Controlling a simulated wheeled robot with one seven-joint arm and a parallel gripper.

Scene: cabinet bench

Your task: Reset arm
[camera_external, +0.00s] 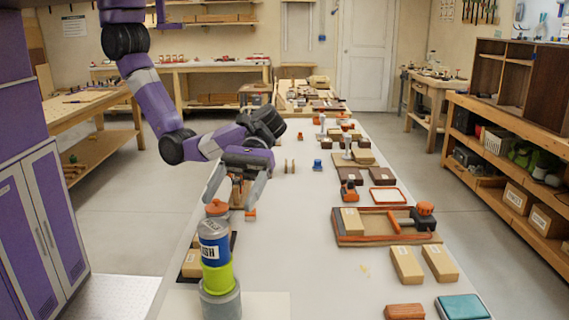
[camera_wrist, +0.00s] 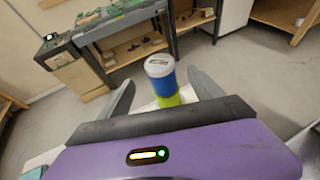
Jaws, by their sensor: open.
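My gripper (camera_external: 231,203) is open above the bench, its two grey fingers pointing down. In the external view a stack stands upright near the front left of the bench: a blue can with a white label (camera_external: 214,242), a lime-green piece (camera_external: 217,278) and a grey cylinder (camera_external: 221,302). An orange piece (camera_external: 216,208) shows at the can's top; I cannot tell whether it rests there or stands behind. In the wrist view the blue can (camera_wrist: 161,84) with its pale top and the green piece (camera_wrist: 168,101) appear between the spread fingers, apart from them.
A wooden tray (camera_external: 375,241) with an orange-handled tool lies right of the stack. Wooden blocks (camera_external: 406,264) and a teal box (camera_external: 462,307) are at the front right. Several small parts line the bench's right side. The bench's middle is mostly clear.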

